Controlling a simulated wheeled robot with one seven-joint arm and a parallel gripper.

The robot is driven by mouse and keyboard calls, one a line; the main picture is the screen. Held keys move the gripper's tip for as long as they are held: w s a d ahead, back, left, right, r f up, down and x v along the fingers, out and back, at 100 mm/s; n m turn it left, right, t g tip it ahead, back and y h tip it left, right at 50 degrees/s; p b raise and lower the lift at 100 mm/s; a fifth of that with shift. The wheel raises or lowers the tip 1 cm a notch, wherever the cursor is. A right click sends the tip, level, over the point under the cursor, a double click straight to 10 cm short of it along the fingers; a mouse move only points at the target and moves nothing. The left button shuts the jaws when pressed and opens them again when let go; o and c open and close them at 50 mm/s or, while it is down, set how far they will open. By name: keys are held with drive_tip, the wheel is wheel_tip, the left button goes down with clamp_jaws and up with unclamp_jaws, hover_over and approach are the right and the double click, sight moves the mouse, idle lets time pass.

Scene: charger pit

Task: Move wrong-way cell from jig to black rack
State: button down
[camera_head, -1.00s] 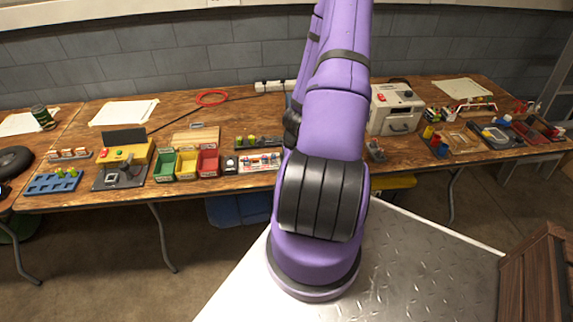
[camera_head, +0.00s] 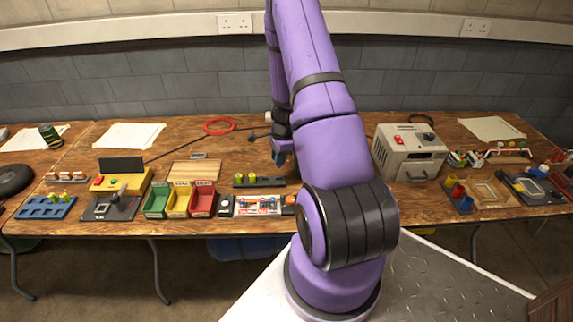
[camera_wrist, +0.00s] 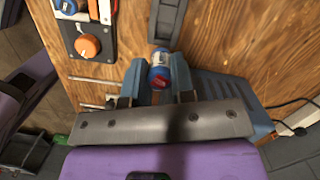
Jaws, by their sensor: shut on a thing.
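My gripper (camera_wrist: 157,82) is shut on a cell (camera_wrist: 159,58) in the wrist view. The cell has a blue body, a pale band and a red end facing the camera. In the head view my gripper (camera_head: 281,152) hangs over the bench, behind the black rack, and the cell cannot be made out there. The black rack (camera_head: 270,182) holds yellow-green cells towards its left. One end of it shows at the top of the wrist view (camera_wrist: 166,18), just beyond the held cell. The jig (camera_head: 238,212) is a pale board with several red and blue cells, in front of the rack.
An orange knob (camera_wrist: 88,46) on a dark panel sits at the jig's right end. Green, yellow and red bins (camera_head: 201,204) stand left of the jig. A beige box machine (camera_head: 408,150) stands to the right. Bare wood lies behind the rack.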

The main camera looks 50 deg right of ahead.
drive_tip(key=shift+w+d+f, duration=0.1)
drive_tip(key=shift+f, duration=3.1)
drive_tip(key=shift+f, duration=1)
drive_tip(key=c, duration=0.9)
unclamp_jaws()
drive_tip(key=shift+r, duration=0.1)
drive_tip(key=shift+r, duration=3.4)
